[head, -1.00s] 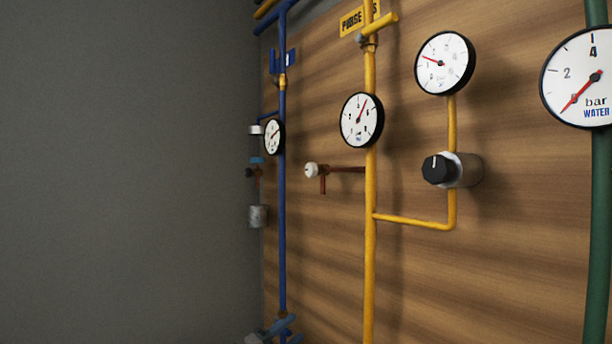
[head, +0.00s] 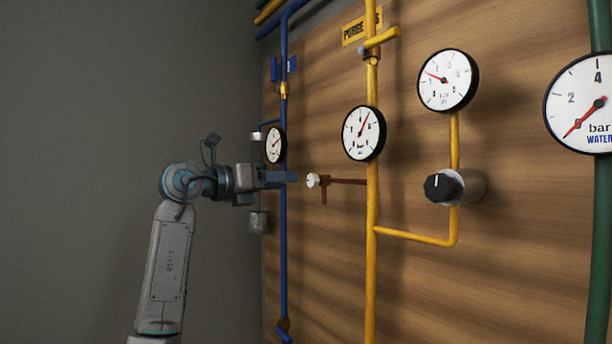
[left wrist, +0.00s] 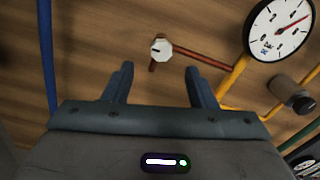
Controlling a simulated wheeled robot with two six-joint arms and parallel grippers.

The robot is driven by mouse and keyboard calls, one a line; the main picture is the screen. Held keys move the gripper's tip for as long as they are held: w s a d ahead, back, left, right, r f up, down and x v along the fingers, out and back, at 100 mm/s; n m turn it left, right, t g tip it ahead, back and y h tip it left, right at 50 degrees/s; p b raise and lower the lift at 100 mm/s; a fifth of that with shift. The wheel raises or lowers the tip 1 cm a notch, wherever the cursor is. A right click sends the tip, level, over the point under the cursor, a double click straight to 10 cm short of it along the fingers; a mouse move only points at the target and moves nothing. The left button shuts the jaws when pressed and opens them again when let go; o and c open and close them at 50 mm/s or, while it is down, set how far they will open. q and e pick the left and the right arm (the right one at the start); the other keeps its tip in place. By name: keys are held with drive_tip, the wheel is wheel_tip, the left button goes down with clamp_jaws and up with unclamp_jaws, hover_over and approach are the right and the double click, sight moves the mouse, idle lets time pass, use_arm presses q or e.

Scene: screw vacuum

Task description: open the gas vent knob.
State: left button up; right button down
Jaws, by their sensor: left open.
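A small white knob (head: 313,180) sits on the end of a thin red-brown pipe (head: 345,182) that branches left from the yellow gas pipe (head: 371,250). A short red-brown spout hangs below the knob. The left wrist view shows the white knob (left wrist: 161,49) too, beyond the gap between the fingers. My left gripper (head: 293,177) is open and empty. Its fingertips are just left of the knob in the head view, pointing toward it. In the left wrist view the open fingers (left wrist: 159,69) lie below the knob, apart from it. My right gripper is out of view.
A black knob (head: 440,187) on a grey base sits to the right, beside a yellow pipe. Round gauges (head: 363,133) are mounted on the pipes.

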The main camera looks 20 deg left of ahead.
sight(310, 180)
use_arm(q)
drive_tip(key=p+x, duration=0.1)
drive_tip(key=x, duration=0.2)
drive_tip(key=p+x, duration=0.1)
drive_tip(key=x, duration=0.2)
drive_tip(key=shift+d+r+p, duration=0.15)
drive_tip(key=shift+r+p, duration=0.05)
drive_tip(key=shift+p, duration=0.1)
drive_tip(key=shift+w+d+f, duration=0.2)
drive_tip(key=shift+w+d, duration=0.1)
drive_tip(key=shift+w, duration=0.2)
drive_tip(key=c, duration=1)
